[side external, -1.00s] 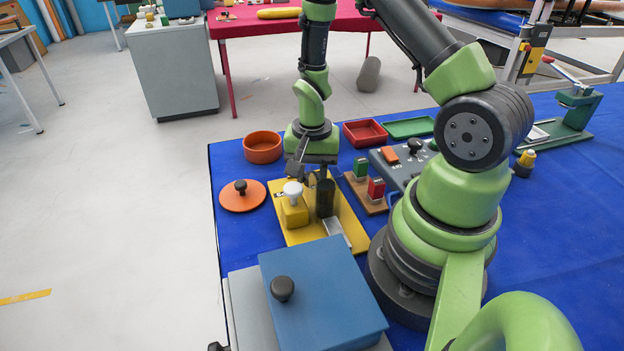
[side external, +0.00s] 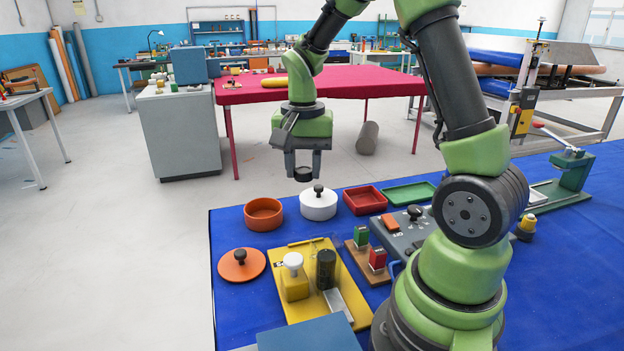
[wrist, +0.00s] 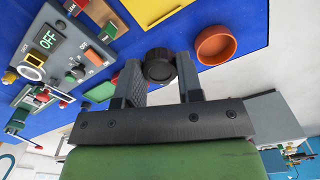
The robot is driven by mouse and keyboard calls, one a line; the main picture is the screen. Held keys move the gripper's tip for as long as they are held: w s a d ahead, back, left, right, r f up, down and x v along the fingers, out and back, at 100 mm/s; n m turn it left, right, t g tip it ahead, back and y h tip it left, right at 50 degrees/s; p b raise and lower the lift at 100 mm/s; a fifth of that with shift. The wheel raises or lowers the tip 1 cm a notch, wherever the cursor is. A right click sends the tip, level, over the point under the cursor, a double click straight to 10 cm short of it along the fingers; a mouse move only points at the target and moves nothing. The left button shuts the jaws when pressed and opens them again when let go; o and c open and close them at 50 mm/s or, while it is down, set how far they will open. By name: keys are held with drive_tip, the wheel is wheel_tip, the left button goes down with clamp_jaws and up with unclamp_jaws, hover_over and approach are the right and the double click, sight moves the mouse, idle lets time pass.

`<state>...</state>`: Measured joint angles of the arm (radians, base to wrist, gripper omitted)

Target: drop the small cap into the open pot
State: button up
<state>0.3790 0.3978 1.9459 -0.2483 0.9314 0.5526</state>
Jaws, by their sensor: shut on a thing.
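My gripper (side external: 303,172) is shut on a small black cap (side external: 303,174), held in the air above the blue table. The cap also shows between the fingertips in the wrist view (wrist: 159,66). The open orange pot (side external: 264,226) stands on the table, below and left of the cap in the side view. Its inside looks empty. The pot shows right of the fingers in the wrist view (wrist: 216,56). An orange lid with a black knob (side external: 241,265) lies flat in front of the pot.
A white pot with a black-knobbed lid (side external: 318,208) stands right of the orange pot. A red tray (side external: 364,200) and green tray (side external: 409,193) are farther right. A yellow board (side external: 343,296) carries a black cylinder (side external: 326,269) and a white-knobbed yellow block (side external: 294,283).

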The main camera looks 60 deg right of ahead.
drive_tip(key=w+d+f, duration=0.2)
drive_tip(key=w, duration=0.3)
drive_tip(key=w+d+f, duration=0.2)
drive_tip(key=w, duration=0.4)
drive_tip(key=shift+w+d+f, duration=0.25)
drive_tip(key=shift+w+f, duration=0.65)
drive_tip(key=shift+f, duration=0.9)
drive_tip(key=shift+w+d+f, duration=0.25)
drive_tip(key=shift+w+f, duration=0.65)
drive_tip(key=shift+f, duration=0.9)
drive_tip(key=shift+w+d+f, duration=0.25)
drive_tip(key=shift+w+f, duration=0.65)
drive_tip(key=shift+f, duration=0.9)
drive_tip(key=o, duration=1.5)
drive_tip(key=shift+c, duration=0.2)
wheel_tip(320, 180, up, 7)
